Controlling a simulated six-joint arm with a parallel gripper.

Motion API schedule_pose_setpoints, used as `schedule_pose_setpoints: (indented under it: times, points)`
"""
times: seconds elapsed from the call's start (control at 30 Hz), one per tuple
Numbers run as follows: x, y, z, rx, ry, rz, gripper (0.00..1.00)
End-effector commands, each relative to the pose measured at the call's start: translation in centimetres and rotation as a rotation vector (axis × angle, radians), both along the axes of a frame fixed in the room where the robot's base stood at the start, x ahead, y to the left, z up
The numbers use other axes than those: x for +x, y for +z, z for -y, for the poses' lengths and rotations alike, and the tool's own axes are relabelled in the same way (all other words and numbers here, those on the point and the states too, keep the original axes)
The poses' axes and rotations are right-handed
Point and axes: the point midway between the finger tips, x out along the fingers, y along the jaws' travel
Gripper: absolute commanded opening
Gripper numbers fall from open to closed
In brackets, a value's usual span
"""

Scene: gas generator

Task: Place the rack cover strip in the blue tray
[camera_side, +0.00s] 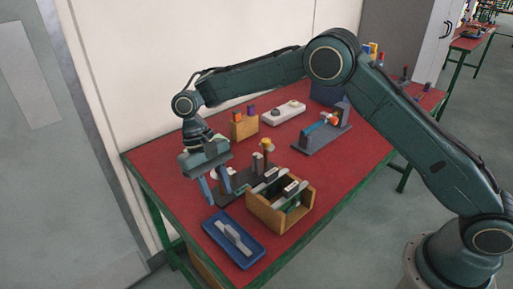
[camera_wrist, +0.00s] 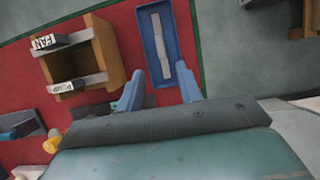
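The blue tray (camera_side: 214,237) lies near the table's front left edge and also shows at the top centre of the wrist view (camera_wrist: 148,48). A light grey strip (camera_side: 234,239), seemingly the rack cover strip, lies lengthwise inside the tray. In the wrist view the strip (camera_wrist: 160,45) looks like two narrow pieces end to end or overlapping; I cannot tell which. My gripper (camera_side: 217,188) is above the table, behind the tray in the side view. Its two blue fingers are apart in the wrist view (camera_wrist: 159,72), with nothing seen between them.
A wooden box (camera_side: 265,212) with labelled modules, one reading FAN (camera_wrist: 45,42), stands beside the tray. A dark rack base (camera_side: 238,182) with upright parts is close to my gripper. A wooden block holder (camera_side: 243,129), a white plate (camera_side: 283,112) and a grey fixture (camera_side: 322,138) stand farther back.

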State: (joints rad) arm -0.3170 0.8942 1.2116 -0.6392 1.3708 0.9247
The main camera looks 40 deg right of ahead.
Motion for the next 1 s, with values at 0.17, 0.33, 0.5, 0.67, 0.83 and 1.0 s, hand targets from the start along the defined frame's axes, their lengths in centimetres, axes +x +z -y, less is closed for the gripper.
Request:
schedule_pose_setpoints:
  times: [0.17,0.33,0.5,0.67,0.83,1.0]
  points:
    - [0.0,0.0,0.0,0.0,0.0,0.0,0.36]
    - [0.0,0.4,0.1,0.003,-0.001,0.005,0.36]
    - [-0.2,2.2,0.8,0.02,-0.007,0.031,0.36]
    - [-0.9,5.4,2.0,0.046,-0.016,0.079,0.36]
    - [-2.3,9.3,3.8,0.079,-0.025,0.148,0.36]
    - [-4.1,12.7,5.8,0.106,-0.031,0.223,0.36]
